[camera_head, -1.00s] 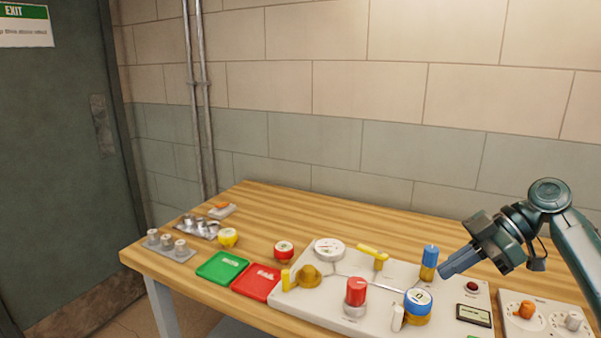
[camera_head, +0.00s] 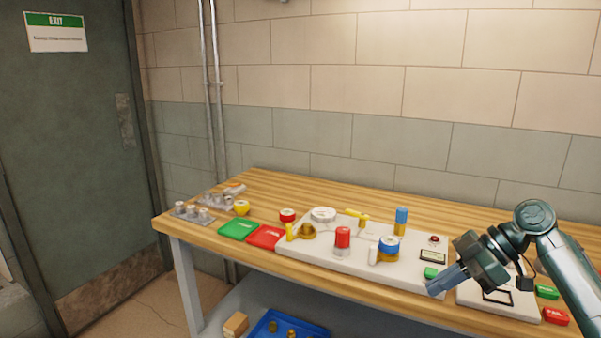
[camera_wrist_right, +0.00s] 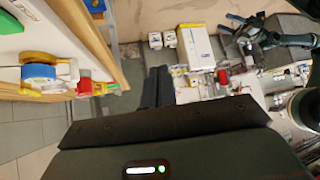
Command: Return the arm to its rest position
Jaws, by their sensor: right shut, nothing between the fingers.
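My right gripper (camera_head: 434,289) comes in from the right in the head view. Its dark fingers are shut with nothing between them and point left, over the front right part of the bench. In the right wrist view its fingers (camera_wrist_right: 157,86) lie together, with the bench edge to their left. In the head view they appear in front of the white valve panel (camera_head: 318,258) and near a green button (camera_head: 430,272). I cannot tell the exact gap. My left gripper is not in view.
The wooden bench (camera_head: 262,185) carries a red cylinder (camera_head: 342,238), a blue-topped valve (camera_head: 389,246), a blue cylinder (camera_head: 401,217), green (camera_head: 238,230) and red (camera_head: 266,237) trays. A blue bin (camera_head: 290,326) is below. A door (camera_head: 75,150) stands left.

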